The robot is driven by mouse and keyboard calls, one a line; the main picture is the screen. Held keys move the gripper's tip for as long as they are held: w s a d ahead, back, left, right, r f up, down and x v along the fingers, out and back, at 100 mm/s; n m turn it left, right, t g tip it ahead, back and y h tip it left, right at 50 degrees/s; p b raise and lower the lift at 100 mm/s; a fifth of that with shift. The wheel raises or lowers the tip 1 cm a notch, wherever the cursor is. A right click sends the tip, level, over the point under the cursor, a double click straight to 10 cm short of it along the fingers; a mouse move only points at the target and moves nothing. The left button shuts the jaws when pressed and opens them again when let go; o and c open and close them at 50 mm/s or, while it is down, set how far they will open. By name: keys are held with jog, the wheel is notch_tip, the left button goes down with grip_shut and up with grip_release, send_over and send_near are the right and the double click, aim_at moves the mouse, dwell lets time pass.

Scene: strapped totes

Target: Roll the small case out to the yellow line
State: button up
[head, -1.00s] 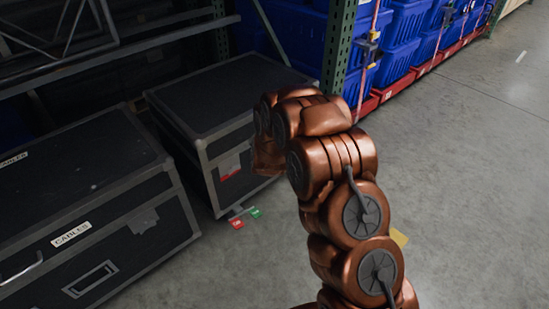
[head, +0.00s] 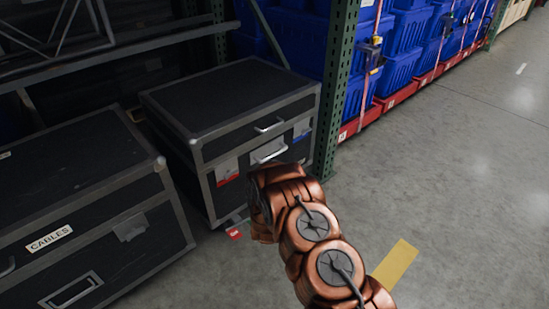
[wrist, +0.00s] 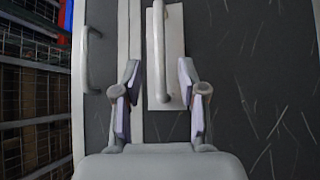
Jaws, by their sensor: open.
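The small black case (head: 225,100) with grey edges stands under the rack in the head view. Its front has two pale handles, an upper one (head: 270,126) and a lower one on a light plate (head: 268,152). In the wrist view, my gripper (wrist: 159,75) is open in front of the case front (wrist: 225,70), with a handle bar (wrist: 160,40) appearing between its fingers. I cannot tell whether the fingers reach around it. In the head view my arm hides the gripper. The yellow line (head: 394,265) lies on the floor to the right.
A black case labelled CABLES (head: 100,215) stands close on the left. Blue totes (head: 400,70) sit on red bases farther right. The concrete floor (head: 470,180) on the right is open.

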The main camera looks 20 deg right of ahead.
aim_at(275, 153)
jog(key=shift+b+x, duration=1)
jog(key=shift+x, duration=2.9)
jog(key=shift+c, duration=0.2)
grip_shut()
